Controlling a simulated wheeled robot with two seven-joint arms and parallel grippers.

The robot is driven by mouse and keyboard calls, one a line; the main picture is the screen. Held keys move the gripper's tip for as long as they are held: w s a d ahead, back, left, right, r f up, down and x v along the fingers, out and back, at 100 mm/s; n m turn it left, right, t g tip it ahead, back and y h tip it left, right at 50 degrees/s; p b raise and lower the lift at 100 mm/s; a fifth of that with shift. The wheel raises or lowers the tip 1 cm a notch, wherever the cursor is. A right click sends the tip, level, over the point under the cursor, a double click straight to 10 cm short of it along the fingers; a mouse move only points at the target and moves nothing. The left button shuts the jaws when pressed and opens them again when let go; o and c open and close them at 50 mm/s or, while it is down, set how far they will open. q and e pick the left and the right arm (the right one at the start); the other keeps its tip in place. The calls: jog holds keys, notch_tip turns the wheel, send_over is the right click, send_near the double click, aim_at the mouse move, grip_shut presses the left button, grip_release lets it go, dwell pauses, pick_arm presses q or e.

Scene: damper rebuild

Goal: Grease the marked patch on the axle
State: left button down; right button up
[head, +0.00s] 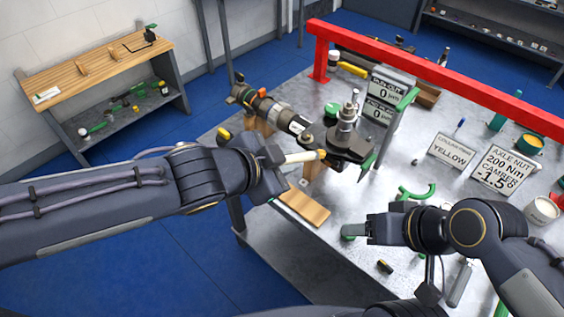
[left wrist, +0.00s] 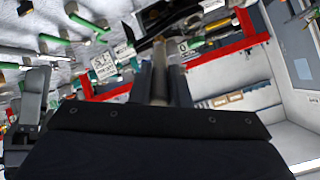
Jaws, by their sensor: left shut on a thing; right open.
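My left gripper (head: 276,163) is shut on a pale-handled brush (head: 302,157) with a yellowish tip. The brush points right, and its tip appears at the near side of the dark hub and axle assembly (head: 346,140); I cannot tell if they touch. The brush also shows between my fingers in the left wrist view (left wrist: 160,72), with the dark assembly (left wrist: 172,16) beyond it. The marked patch cannot be made out. The assembly joins a damper strut (head: 272,110) running up and left. My right gripper (head: 368,230) is open over the table, a green part at its fingertips.
A red rail (head: 440,75) crosses the back of the metal table (head: 285,240). A wooden block (head: 304,205) lies near the front edge. A green hook (head: 417,192) and a white tub (head: 541,210) are nearby.

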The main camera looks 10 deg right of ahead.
pick_arm(q)
jog(key=w+d, duration=0.1)
jog(key=w+d+b, duration=0.1)
jog(key=shift+d+f, duration=0.1)
jog(key=shift+d, duration=0.25)
jog(key=shift+w+d+b, duration=0.45)
jog(key=shift+w+d, duration=0.3)
jog(key=shift+d, duration=0.15)
jog(key=shift+w+d, duration=0.4)
jog(key=shift+d, duration=0.1)
jog(key=shift+r, duration=0.25)
